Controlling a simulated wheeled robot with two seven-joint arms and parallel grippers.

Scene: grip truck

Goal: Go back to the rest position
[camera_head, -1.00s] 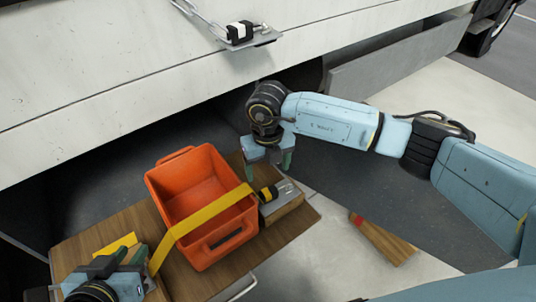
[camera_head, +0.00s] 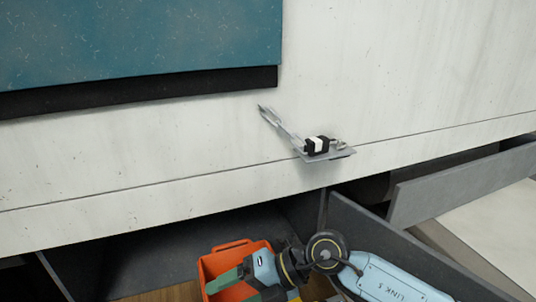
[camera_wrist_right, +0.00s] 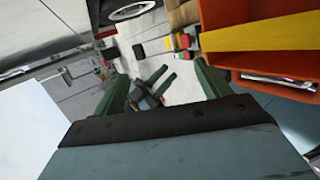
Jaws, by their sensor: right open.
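My right gripper (camera_head: 240,287) is low in the head view, in front of the orange crate (camera_head: 232,247). In the right wrist view its green fingers stand wide apart with nothing between the tips (camera_wrist_right: 160,76). A small dark shape with green finger-like parts, apparently my left gripper (camera_wrist_right: 162,80), shows farther off in the wrist view. Its jaw state is unclear. The head view does not show it.
The pale truck side (camera_head: 120,165) fills much of the head view. A metal bracket with a black-and-white buckle (camera_head: 317,146) sticks out from it. Grey panels (camera_head: 450,185) hang below. A strip of wooden surface (camera_head: 165,294) shows beside the crate.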

